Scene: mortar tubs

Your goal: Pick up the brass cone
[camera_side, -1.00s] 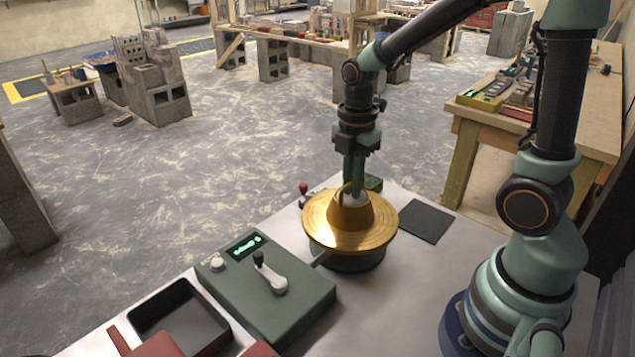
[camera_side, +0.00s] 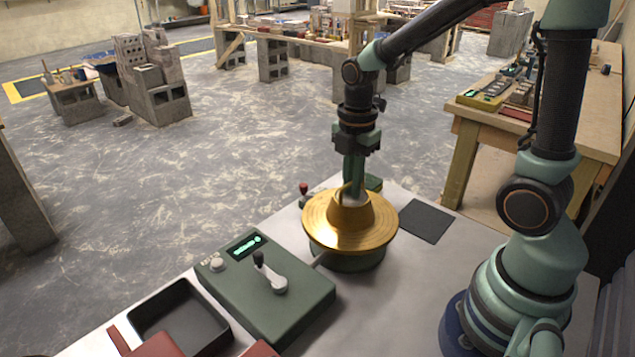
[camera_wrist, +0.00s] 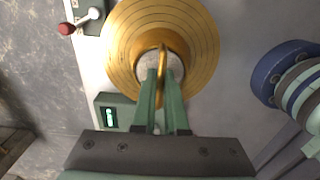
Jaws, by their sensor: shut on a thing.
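The brass cone (camera_side: 340,218) is a gold-coloured piece with a wide, flared brim and a raised middle with a pale top. It sits over a round dark green base (camera_side: 350,262) on the light bench top. My gripper (camera_side: 353,192) points straight down at the cone's top and is shut on its thin brass loop handle. In the wrist view, the two green fingers (camera_wrist: 162,85) stand on either side of the loop, above the ringed brim of the cone (camera_wrist: 125,45). I cannot tell whether the cone is lifted off the base.
A green control box (camera_side: 265,290) with a lever and lit display stands front left of the cone. A flat dark pad (camera_side: 425,223) lies right of the cone. A red-knobbed lever (camera_side: 304,189) is close behind.

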